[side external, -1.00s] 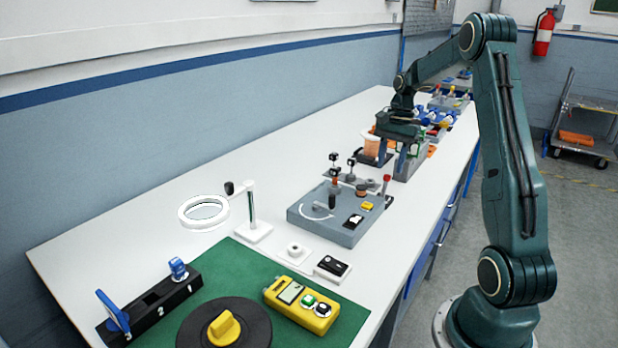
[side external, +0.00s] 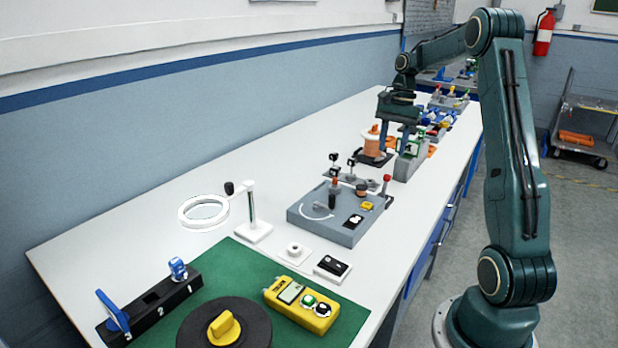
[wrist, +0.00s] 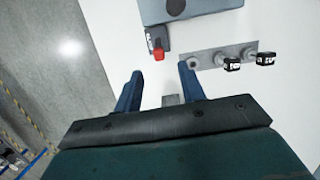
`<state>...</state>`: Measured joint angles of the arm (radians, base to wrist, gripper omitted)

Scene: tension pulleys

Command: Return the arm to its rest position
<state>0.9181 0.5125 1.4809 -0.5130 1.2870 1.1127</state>
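My gripper (side external: 394,152) is over the far half of the bench, above the area of the orange spool and a grey block. In the wrist view its two blue fingers (wrist: 160,76) stand apart with nothing held between them. My gripper is clear of this unit. The wrist view shows black knobs on a grey strip (wrist: 208,59) and a red cap (wrist: 158,54) beyond the fingers.
The orange spool (side external: 371,143) and grey block (side external: 410,160) stand close under my gripper. Nearer are a white ring magnifier (side external: 204,211), a yellow meter (side external: 300,304) and a green mat (side external: 258,270). The bench's left side is mostly clear.

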